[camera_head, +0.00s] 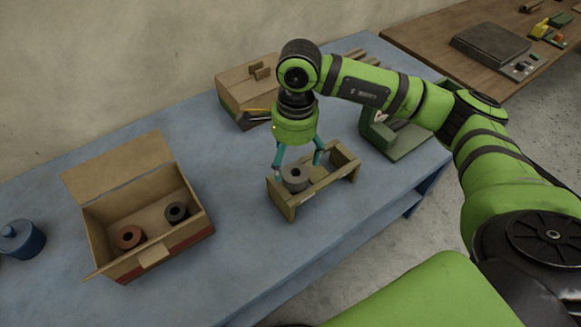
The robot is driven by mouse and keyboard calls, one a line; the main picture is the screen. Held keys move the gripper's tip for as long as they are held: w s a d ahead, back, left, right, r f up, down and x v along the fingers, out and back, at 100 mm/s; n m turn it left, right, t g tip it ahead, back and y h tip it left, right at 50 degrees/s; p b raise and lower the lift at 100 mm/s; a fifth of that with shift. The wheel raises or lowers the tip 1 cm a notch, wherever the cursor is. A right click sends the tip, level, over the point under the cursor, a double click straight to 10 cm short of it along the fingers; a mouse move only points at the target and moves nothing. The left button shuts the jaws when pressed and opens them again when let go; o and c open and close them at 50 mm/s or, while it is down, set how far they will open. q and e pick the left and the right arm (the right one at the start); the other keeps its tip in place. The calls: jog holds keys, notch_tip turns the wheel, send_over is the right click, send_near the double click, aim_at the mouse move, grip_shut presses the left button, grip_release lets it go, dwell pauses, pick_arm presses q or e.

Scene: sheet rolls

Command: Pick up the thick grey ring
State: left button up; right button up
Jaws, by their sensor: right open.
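The thick grey ring (295,178) sits in the near-left part of a wooden cradle (341,157) on the blue table. It is short and wide with a dark hole in its top. My right gripper (298,172) points down over it, with its teal fingers open, one on the left side of the ring and one on the right. I cannot tell whether either finger touches the ring. My left gripper is not in view.
An open cardboard box (150,258) on the left holds a reddish roll (129,237) and a dark roll (177,212). A blue canister (20,240) stands at the far left. A wooden box (247,88) stands behind my gripper; a green device (398,137) stands right of the cradle.

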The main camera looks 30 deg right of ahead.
aim_at(296, 172)
jog(key=shift+w+d+r+h, duration=0.1)
jog(key=shift+d+h, duration=0.3)
jog(key=shift+d, duration=0.35)
jog(key=shift+d+f+p, duration=0.1)
jog(key=shift+f+p, duration=0.15)
jog(key=shift+p, duration=0.1)
jog(key=f+p, duration=0.3)
jog(key=f, duration=0.2)
jog(key=shift+a+f, duration=0.2)
jog(key=shift+f, duration=0.45)
jog(key=c, duration=1.4)
jog(key=shift+r, duration=0.15)
